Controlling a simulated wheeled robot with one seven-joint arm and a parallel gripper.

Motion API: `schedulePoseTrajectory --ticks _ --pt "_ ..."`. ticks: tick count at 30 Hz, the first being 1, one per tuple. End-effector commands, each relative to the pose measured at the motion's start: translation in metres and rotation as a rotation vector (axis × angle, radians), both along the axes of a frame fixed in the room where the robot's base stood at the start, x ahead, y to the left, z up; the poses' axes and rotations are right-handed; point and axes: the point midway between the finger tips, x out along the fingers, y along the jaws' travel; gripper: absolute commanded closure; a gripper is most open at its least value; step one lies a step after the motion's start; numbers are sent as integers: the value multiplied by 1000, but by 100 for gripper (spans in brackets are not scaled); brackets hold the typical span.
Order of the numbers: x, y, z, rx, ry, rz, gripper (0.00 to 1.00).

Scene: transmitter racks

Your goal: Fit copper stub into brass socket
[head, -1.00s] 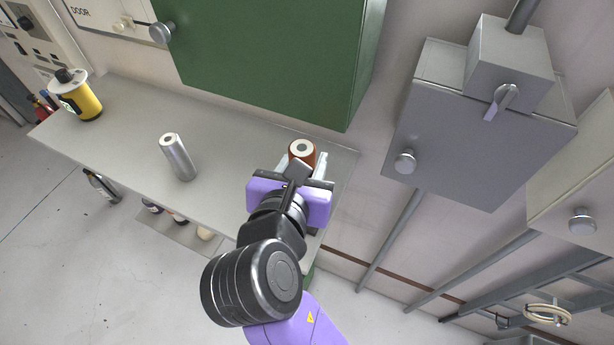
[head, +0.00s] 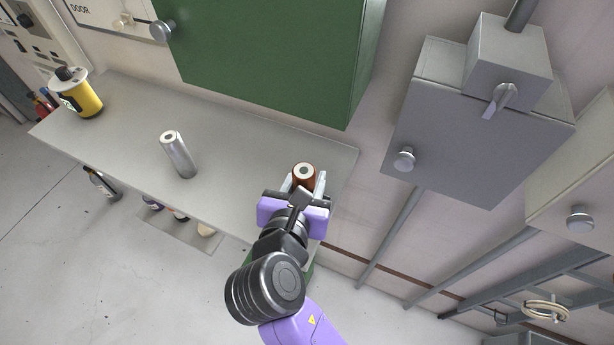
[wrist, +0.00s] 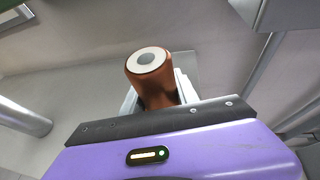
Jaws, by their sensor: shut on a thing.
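The copper stub (head: 303,174) is a short red-brown cylinder with a pale ring and dark centre on its top face. It is between the fingers of my gripper (head: 305,184), which is shut on it, over the right end of the grey shelf. In the wrist view the copper stub (wrist: 154,82) stands up beyond the purple gripper body, slightly tilted in the picture. Its lower part is hidden by my gripper, and I cannot tell its height over the shelf. I cannot make out a brass socket in either view.
A silver cylinder (head: 179,156) stands on the grey shelf (head: 235,150) left of my gripper. A yellow container (head: 82,98) stands at the far left. A green cabinet (head: 270,60) overhangs the back. A grey box (head: 480,125) is on the wall at right.

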Motion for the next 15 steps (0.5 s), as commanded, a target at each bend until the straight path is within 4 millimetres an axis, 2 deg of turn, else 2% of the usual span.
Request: schedulePoseTrajectory --ticks 1,4,15 --pt "0 0 -1 -1 1 -1 62" --pt "0 0 -1 0 1 -1 42" --pt "0 0 2 0 -1 1 42"
